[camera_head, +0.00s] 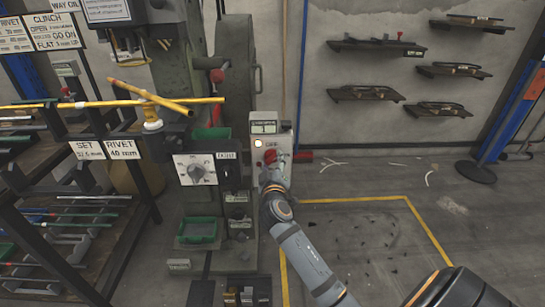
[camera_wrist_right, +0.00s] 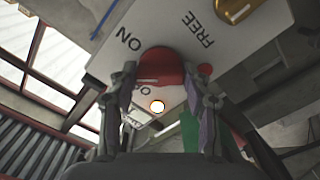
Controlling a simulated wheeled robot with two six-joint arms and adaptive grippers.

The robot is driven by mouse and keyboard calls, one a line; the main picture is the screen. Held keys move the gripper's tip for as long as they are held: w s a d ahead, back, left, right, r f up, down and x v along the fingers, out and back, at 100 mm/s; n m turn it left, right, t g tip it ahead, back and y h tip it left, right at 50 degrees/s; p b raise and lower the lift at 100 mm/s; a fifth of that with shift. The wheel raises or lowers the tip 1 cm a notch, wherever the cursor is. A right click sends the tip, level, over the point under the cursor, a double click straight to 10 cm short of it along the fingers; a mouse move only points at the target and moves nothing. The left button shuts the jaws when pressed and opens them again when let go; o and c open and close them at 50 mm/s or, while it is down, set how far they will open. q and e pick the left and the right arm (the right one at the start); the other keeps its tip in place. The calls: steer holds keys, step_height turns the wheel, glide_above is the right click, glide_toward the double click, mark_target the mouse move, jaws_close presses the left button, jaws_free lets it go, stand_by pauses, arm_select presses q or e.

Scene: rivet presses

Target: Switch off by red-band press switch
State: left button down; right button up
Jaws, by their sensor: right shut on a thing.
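A grey switch box (camera_head: 264,127) with a label on top stands beside the green press (camera_head: 240,60) in the head view. A pale round lamp (camera_head: 258,143) on its face is lit; it also glows in the right wrist view (camera_wrist_right: 157,106). A red knob (camera_head: 270,156) sits below the word OFF. My right gripper (camera_head: 272,178) reaches up to it. In the right wrist view the red knob (camera_wrist_right: 160,66) lies between the fingers of my right gripper (camera_wrist_right: 164,82), which are shut on it. ON and FREE are readable there; another marking is partly hidden. My left gripper is not in view.
A rack with yellow rods (camera_head: 150,96) stands at the left. Wall shelves (camera_head: 370,94) hang at the right. Floor inside the yellow line (camera_head: 428,230) is mostly clear, with small scraps.

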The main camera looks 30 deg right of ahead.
steer(key=shift+r+n+p, duration=0.25)
steer(key=shift+n+p, duration=0.35)
steer(key=shift+n, duration=0.4)
steer(key=shift+n+p, duration=0.35)
steer(key=shift+n, duration=0.15)
steer(key=n+p, duration=0.3)
steer(key=n, duration=0.2)
steer(key=shift+f+n, duration=0.15)
steer(key=shift+n, duration=0.15)
arm_select(q)
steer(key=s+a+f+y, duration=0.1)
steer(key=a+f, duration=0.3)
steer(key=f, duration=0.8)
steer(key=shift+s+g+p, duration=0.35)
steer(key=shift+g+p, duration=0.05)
steer(key=shift+p, duration=0.05)
arm_select(e)
steer(key=shift+f+n, duration=0.1)
steer(key=shift+n, duration=0.5)
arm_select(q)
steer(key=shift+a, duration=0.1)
arm_select(e)
steer(key=o, duration=1.2)
steer(key=shift+c, duration=0.2)
steer(key=shift+a, duration=0.1)
